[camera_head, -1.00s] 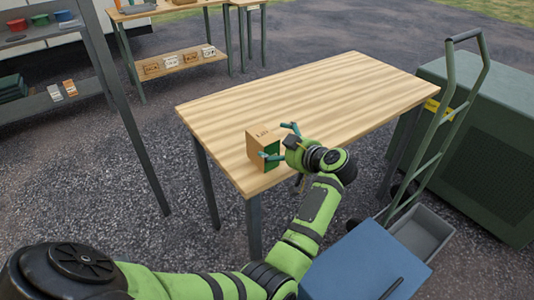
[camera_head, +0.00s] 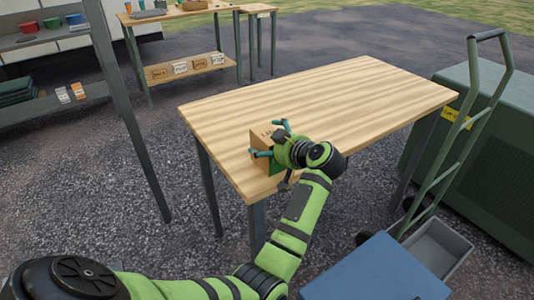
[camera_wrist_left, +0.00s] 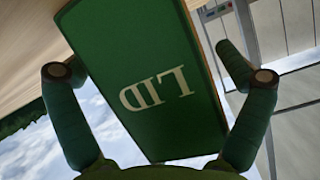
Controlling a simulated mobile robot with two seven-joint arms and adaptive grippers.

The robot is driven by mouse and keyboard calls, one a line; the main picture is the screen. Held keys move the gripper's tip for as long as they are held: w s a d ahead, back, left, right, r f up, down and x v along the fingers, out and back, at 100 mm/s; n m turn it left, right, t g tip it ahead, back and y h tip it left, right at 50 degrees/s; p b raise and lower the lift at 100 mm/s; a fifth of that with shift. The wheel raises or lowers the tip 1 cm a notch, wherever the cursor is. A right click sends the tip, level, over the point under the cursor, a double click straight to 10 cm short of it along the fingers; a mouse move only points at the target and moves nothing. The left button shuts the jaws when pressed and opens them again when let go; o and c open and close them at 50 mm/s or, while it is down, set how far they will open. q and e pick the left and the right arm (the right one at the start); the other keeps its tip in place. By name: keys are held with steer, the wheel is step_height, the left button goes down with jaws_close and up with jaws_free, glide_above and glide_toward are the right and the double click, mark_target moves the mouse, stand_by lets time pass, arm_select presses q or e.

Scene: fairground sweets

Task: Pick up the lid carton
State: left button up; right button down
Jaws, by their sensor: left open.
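The lid carton (camera_head: 262,137) is a small brown box with a green face, standing on the wooden table (camera_head: 330,100) near its front left edge. My left gripper (camera_head: 269,139) is open at the carton, with its fingers spread to either side of it in the head view. In the left wrist view the carton's green face (camera_wrist_left: 140,75) fills the middle and reads "LID" upside down. The left gripper's two fingers (camera_wrist_left: 158,78) stand left and right of that face, with gaps visible beside it. The gripper and wrist hide much of the carton in the head view. My right gripper is not in view.
The rest of the tabletop is clear. A hand truck (camera_head: 468,130) and a green cabinet (camera_head: 490,150) stand right of the table. A shelf rack (camera_head: 50,105) is at the left. Another table with a lower shelf of small cartons (camera_head: 180,68) stands behind.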

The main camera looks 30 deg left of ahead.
arm_select(q)
steer(key=shift+s+r, duration=0.15)
steer(key=shift+r, duration=0.05)
steer(key=shift+d, duration=0.1)
steer(key=c, duration=1.2)
steer(key=shift+r, duration=0.1)
steer(key=shift+c, duration=0.8)
